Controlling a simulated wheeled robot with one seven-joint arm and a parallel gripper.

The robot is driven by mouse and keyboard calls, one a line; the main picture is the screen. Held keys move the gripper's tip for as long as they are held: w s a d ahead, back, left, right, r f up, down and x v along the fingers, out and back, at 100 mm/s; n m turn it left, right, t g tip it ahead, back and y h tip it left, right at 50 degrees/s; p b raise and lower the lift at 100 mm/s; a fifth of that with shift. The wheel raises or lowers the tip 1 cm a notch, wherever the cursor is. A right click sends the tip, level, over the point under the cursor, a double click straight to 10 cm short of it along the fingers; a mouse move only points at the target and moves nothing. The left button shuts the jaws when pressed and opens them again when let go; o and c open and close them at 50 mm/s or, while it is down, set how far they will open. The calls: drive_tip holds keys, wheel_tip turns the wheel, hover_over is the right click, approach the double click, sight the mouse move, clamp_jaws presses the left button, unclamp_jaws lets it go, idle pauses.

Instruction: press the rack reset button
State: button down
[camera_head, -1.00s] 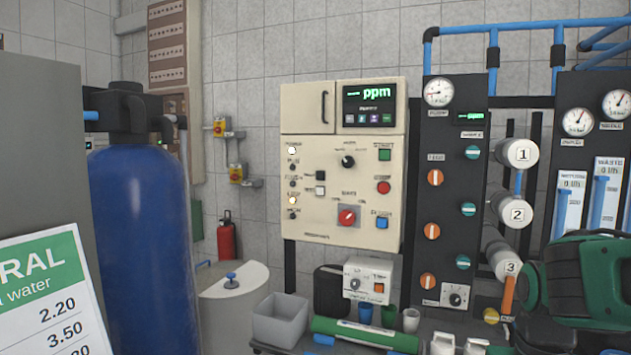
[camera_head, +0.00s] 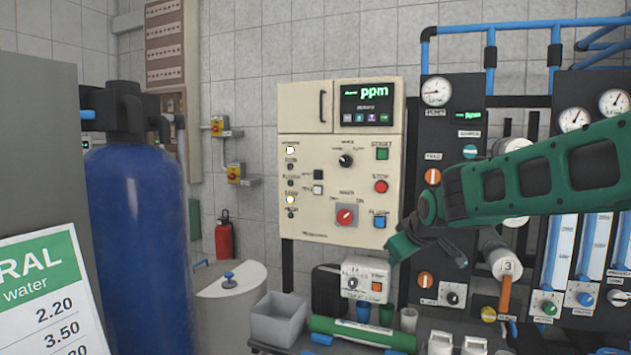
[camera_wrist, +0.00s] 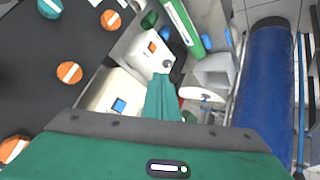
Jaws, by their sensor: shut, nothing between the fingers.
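The cream control panel (camera_head: 300,225) hangs at the centre with a lit ppm screen (camera_head: 367,105). It bears a green START button (camera_head: 382,153), a red STOP button (camera_head: 381,186), a blue FLUSH button (camera_head: 379,222), a red rotary switch (camera_head: 345,215), a black knob (camera_head: 346,160) and two small side buttons (camera_head: 318,175). I cannot read which one is the reset. My gripper (camera_head: 392,254) is shut and empty, near the panel's lower right corner in the picture. In the wrist view my shut fingers (camera_wrist: 162,84) overlap the panel region, with the blue button (camera_wrist: 119,106) beside them.
A small white box (camera_head: 352,291) with an orange switch sits below the panel. A black gauge board (camera_head: 437,130) with orange and teal valves stands right of it. A green cylinder (camera_head: 362,333), grey bin (camera_head: 278,318) and blue tank (camera_head: 137,230) are lower and left.

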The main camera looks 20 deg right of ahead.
sight(318, 176)
drive_tip(key=w+a+r+n+t+y, duration=0.4)
drive_tip(key=w+a+r+n+t, duration=0.3)
drive_tip(key=w+a+r, duration=1)
drive_tip(key=w+a+n, duration=0.1)
drive_tip(key=w, duration=0.2)
drive_tip(key=shift+w+a+n+t, duration=0.2)
drive_tip(key=shift+w+n+t, duration=0.1)
drive_tip(key=shift+w, duration=0.1)
drive_tip(key=shift+w, duration=0.1)
drive_tip(key=shift+w+d, duration=0.85)
drive_tip(key=shift+w, duration=0.3)
drive_tip(key=shift+w+d, duration=0.9)
drive_tip(key=shift+w, duration=0.25)
drive_tip(key=shift+w+d, duration=0.85)
drive_tip(key=shift+w, duration=0.3)
drive_tip(key=shift+w+d, duration=0.5)
drive_tip(key=shift+w, duration=0.1)
drive_tip(key=shift+s, duration=0.1)
drive_tip(key=shift+s+a, duration=0.5)
drive_tip(key=shift+s, duration=0.1)
